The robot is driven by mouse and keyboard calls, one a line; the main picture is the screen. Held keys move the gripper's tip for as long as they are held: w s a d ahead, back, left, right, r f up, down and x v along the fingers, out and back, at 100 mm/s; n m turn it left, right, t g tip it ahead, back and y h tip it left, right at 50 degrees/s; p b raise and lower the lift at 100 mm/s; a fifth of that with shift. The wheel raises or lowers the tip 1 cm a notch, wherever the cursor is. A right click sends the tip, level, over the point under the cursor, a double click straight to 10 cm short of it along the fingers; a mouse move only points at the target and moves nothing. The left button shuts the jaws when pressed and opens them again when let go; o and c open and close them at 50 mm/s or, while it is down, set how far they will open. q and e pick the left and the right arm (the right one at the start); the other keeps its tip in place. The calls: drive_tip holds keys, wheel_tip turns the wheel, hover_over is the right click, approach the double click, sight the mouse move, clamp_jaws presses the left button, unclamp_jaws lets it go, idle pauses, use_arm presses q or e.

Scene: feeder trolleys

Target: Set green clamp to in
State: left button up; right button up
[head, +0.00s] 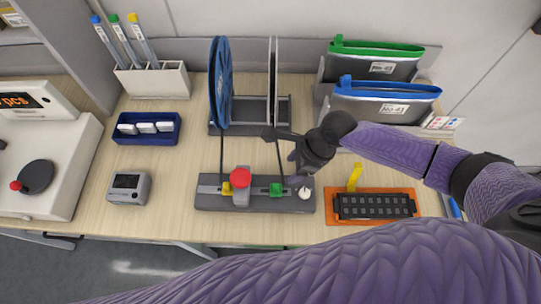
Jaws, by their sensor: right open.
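My left gripper is not in view.
A blue reel (220,82) stands on a rack behind. Document pouches (385,100) stand at the back right. An orange tray (335,218) with a black block lies right. A blue box (165,138), a grey meter (129,188) and a pen holder (153,82) stand left.

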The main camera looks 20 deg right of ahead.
sight(277, 186)
drive_tip(key=f, duration=0.1)
drive_tip(key=a+f+b, duration=0.1)
drive_tip(key=f, duration=0.1)
drive_tip(key=s+a+f+b, duration=0.1)
drive_tip(key=shift+f, duration=0.4)
drive_tip(key=b+x, duration=0.2)
drive_tip(key=x, duration=0.2)
drive_tip(key=shift+w+f, duration=0.15)
drive_tip(key=shift+f, duration=0.05)
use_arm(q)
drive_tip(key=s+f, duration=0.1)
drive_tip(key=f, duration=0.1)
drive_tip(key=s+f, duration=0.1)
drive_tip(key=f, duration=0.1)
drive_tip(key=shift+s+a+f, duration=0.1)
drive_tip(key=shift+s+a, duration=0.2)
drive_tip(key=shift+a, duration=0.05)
use_arm(e)
drive_tip(key=shift+a, duration=0.1)
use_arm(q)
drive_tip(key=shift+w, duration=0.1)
use_arm(e)
drive_tip(key=shift+c, duration=0.5)
clamp_jaws()
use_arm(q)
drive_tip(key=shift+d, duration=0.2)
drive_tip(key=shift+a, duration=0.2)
